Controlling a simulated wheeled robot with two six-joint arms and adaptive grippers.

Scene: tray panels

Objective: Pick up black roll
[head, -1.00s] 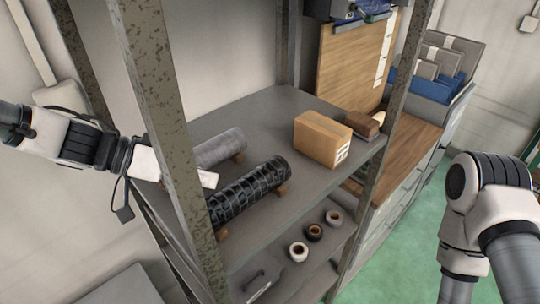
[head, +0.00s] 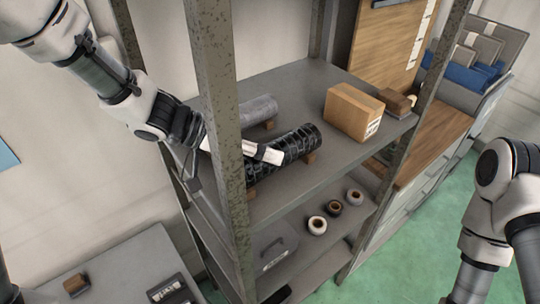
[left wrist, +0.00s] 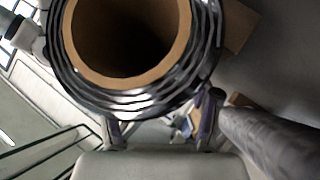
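The black roll (head: 297,145) lies on the upper shelf on small wooden supports, with silvery bands around it. Its near part is hidden behind my left gripper (head: 264,152) and the shelf post. In the left wrist view, the end of the black roll (left wrist: 205,60) with its brown hollow core fills the top. The left gripper's fingers (left wrist: 163,118) show below it, spread apart with nothing clearly between them. I cannot tell whether they touch the roll. My right arm is at the right edge of the head view; its gripper is out of frame.
A grey roll (head: 258,110) lies just behind the black one. A cardboard box (head: 352,112) stands right of them. The speckled shelf post (head: 218,90) rises close to my left arm. Several small rolls and a grey case (head: 272,250) sit on the lower shelf.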

